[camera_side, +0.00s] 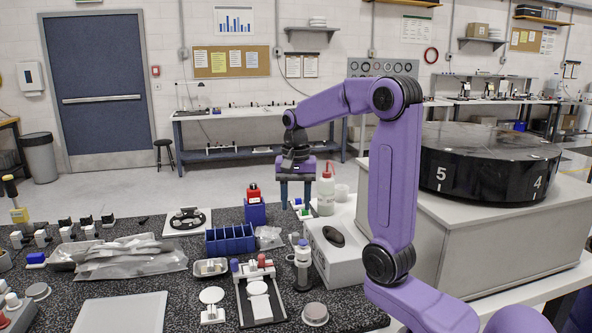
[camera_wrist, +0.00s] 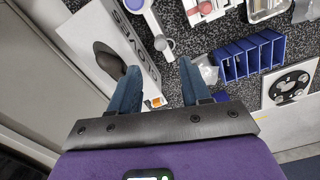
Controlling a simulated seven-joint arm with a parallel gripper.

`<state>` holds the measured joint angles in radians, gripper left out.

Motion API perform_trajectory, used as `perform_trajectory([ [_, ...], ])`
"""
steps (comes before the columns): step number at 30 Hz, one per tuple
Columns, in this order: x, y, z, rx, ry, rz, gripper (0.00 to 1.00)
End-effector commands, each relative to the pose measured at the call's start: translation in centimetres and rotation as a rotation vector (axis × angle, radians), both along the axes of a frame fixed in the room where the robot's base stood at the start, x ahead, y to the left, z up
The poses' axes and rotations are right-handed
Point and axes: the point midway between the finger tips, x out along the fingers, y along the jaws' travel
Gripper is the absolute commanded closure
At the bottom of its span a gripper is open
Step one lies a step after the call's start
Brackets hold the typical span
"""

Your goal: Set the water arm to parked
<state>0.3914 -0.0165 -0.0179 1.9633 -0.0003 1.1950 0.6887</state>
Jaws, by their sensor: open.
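My gripper (camera_side: 295,205) hangs with its two blue fingers apart, pointing down and empty, above the back of the bench near the grey box. In the wrist view the open fingers (camera_wrist: 158,80) have bench surface between them. A white fixture (camera_side: 262,310) with a round white disc and blue and red knobs stands at the front middle of the bench. Beside it is an upright post (camera_side: 303,268) with a blue-white top; a pale arm-like part (camera_wrist: 163,35) shows in the wrist view. I cannot tell which part is the water arm or how it is set.
A grey box (camera_side: 335,255) with a dark oval on top stands right of the post. A blue slotted rack (camera_side: 230,240), a squeeze bottle (camera_side: 326,192) and plastic bags (camera_side: 120,257) are around. A large black drum (camera_side: 485,165) stands at right. The space above the bench is open.

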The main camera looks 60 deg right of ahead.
Motion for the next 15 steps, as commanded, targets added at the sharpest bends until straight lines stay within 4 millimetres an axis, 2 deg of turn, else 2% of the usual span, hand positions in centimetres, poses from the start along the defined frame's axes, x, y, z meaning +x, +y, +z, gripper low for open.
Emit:
perform_trajectory([
  [1,0.1,-0.1,1.2,-0.003,-0.007,0.000,0.53],
  [7,0.1,-0.1,5.2,-0.002,-0.005,-0.001,0.53],
  [15,0.0,0.0,7.9,0.000,-0.001,-0.001,0.53],
])
